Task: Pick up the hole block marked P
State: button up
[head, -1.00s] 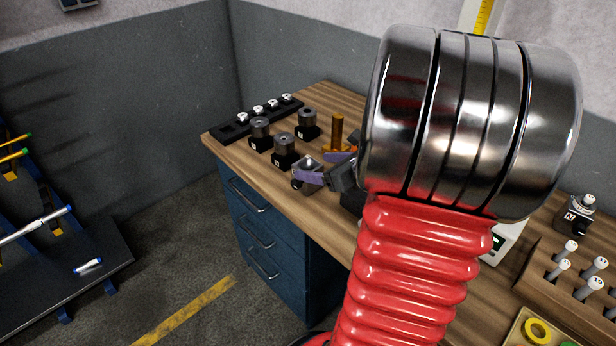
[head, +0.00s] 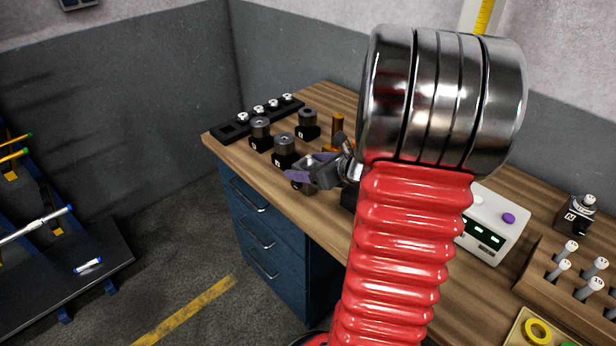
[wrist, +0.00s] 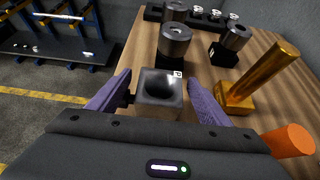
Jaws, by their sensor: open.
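The hole block (wrist: 160,88) is a grey block with a dark round hole in its top and a small white tag at its far right corner; the letter is too small to read surely. It stands near the bench's front edge. My gripper (wrist: 159,78) is open, with one purple finger on each side of the block in the wrist view. Whether the fingers touch it I cannot tell. In the head view my gripper (head: 312,170) covers most of the block (head: 307,188).
Several dark cylinders on blocks (head: 285,148) stand behind. A brass post on a foot (wrist: 262,78) and an orange cylinder (wrist: 288,142) are close on the right. A black rack (head: 232,131) lies at the far end. The bench edge (head: 250,166) is near.

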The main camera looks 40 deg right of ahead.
jog(key=shift+c, duration=0.2)
dwell(0.3)
grip_shut()
jog(key=shift+r, duration=0.2)
dwell(0.8)
